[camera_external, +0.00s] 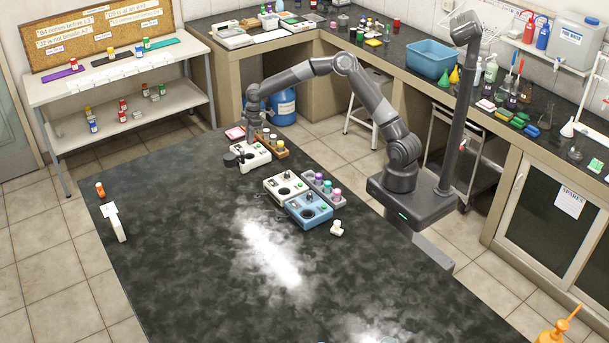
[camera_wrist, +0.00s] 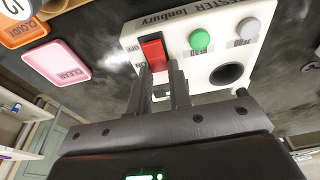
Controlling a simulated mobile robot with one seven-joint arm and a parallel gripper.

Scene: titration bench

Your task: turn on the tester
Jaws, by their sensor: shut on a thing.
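The tester (camera_wrist: 215,70) is a white box with printed lettering, lying on the dark bench. It also shows in the external view (camera_external: 259,151), partly hidden by my arm. Its red rocker switch (camera_wrist: 153,50) has small lettering beside it; which way it is set I cannot tell. A green button (camera_wrist: 200,39), a grey button (camera_wrist: 249,28) and a round black opening (camera_wrist: 226,74) are to the right of the switch. My gripper (camera_wrist: 161,66) is at the tester, its fingertips shut on the near end of the red switch. In the external view my gripper (camera_external: 246,160) is down at the tester.
Pink (camera_wrist: 62,62) and orange (camera_wrist: 22,32) labelled trays lie left of the tester. A wooden rack of vials (camera_external: 270,144) stands close behind it. A white device (camera_external: 286,187), a blue device (camera_external: 308,209) and a grey vial rack (camera_external: 322,186) stand to the right. The front bench is mostly clear.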

